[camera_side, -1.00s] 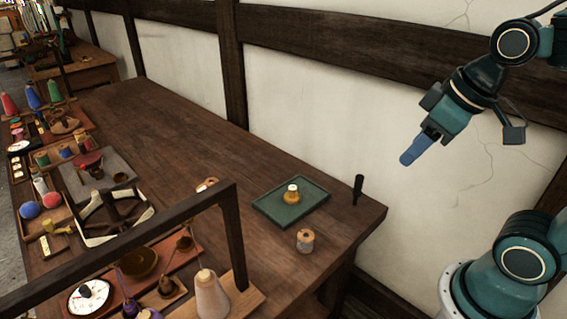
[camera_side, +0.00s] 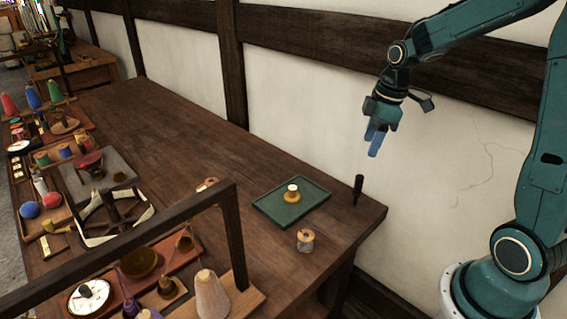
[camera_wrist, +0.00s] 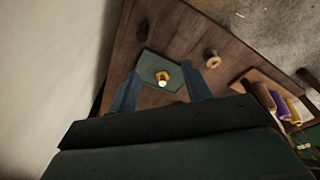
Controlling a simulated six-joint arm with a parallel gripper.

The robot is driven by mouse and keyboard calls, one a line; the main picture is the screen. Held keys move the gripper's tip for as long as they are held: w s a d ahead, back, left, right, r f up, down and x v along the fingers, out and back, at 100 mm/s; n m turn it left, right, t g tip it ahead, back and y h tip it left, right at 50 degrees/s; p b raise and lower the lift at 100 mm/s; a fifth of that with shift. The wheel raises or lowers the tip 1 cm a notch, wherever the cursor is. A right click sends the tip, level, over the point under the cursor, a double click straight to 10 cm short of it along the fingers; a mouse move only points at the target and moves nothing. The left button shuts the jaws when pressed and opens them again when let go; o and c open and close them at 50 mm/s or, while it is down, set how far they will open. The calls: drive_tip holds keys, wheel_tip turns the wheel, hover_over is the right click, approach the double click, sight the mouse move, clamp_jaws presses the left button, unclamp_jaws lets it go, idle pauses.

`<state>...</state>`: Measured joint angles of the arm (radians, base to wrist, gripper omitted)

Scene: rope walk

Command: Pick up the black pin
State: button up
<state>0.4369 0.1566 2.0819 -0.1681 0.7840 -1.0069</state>
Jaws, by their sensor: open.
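The black pin (camera_side: 358,189) stands upright on the brown table, near its right end and just right of the green tray. In the wrist view the black pin (camera_wrist: 143,29) shows as a small dark shape beyond the tray. My gripper (camera_side: 374,144) is above the pin and slightly to its right in the side view, apart from it, with its blue fingers pointing down. In the wrist view the two fingers are apart with nothing held between them, so the gripper is open and empty.
The green tray (camera_side: 270,209) holds a small yellow piece with a white top (camera_side: 292,193). A wooden spool (camera_side: 305,240) stands in front of it. A dark wooden frame (camera_side: 232,230) rises at the front. The middle of the table (camera_side: 180,140) is clear.

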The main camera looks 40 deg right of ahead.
drive_tip(key=n, duration=0.2)
approach(360, 176)
drive_tip(key=shift+d+f+y, duration=0.15)
drive_tip(key=shift+d+y, duration=0.15)
drive_tip(key=shift+y, duration=0.1)
drive_tip(key=shift+f, duration=0.1)
drive_tip(key=shift+w+a+f, duration=0.15)
drive_tip(key=shift+f, duration=0.95)
drive_tip(key=shift+w+a+f, duration=0.1)
drive_tip(key=shift+f, duration=0.95)
drive_tip(key=shift+w+a+f, duration=0.15)
drive_tip(key=shift+f, duration=0.95)
drive_tip(key=shift+f, duration=0.1)
drive_tip(key=shift+w+a+f, duration=0.15)
drive_tip(key=shift+f, duration=1.05)
drive_tip(key=shift+w+a+f, duration=0.15)
drive_tip(key=shift+w+f, duration=0.05)
drive_tip(key=shift+f, duration=1.05)
clamp_jaws()
